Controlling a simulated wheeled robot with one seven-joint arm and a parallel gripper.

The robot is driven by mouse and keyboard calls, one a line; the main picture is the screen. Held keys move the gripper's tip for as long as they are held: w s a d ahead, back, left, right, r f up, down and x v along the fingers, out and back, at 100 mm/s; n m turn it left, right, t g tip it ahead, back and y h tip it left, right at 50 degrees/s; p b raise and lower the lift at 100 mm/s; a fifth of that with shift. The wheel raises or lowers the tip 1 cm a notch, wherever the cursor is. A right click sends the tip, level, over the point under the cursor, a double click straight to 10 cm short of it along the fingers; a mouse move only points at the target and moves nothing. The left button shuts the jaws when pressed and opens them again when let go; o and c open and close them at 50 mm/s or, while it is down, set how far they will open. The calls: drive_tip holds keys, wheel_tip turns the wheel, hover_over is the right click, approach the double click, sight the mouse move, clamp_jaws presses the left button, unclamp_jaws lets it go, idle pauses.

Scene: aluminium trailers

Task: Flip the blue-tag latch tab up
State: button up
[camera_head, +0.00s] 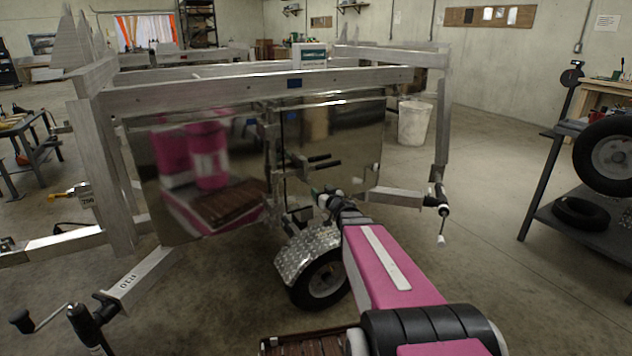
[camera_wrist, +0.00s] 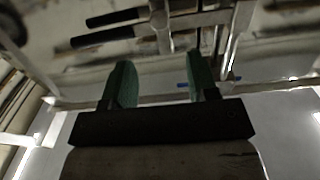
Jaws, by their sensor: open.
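The trailer (camera_head: 240,98) has two shiny upright panels that meet near the middle. At the seam is latch hardware with dark bars (camera_head: 318,161); dark-ended bars (camera_wrist: 108,36) also show at the top of the wrist view. A small blue patch (camera_wrist: 183,85) shows beside my right finger; I cannot tell which part bears it. My gripper (camera_wrist: 160,62) is open, its two green fingers apart with nothing held. In the head view my gripper (camera_head: 327,196) is low in front of the seam. Contact with the latch cannot be told.
A trailer wheel with a diamond-plate fender (camera_head: 308,252) is below my gripper. A jack with a crank (camera_head: 441,215) stands to the right. A shelf with tyres (camera_head: 590,235) is at far right, and a white bin (camera_head: 414,123) behind. Open floor lies at the right.

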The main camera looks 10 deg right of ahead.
sight(310, 181)
drive_tip(key=x, duration=1)
drive_tip(key=shift+w+a, duration=0.1)
drive_tip(key=shift+w, duration=0.25)
clamp_jaws()
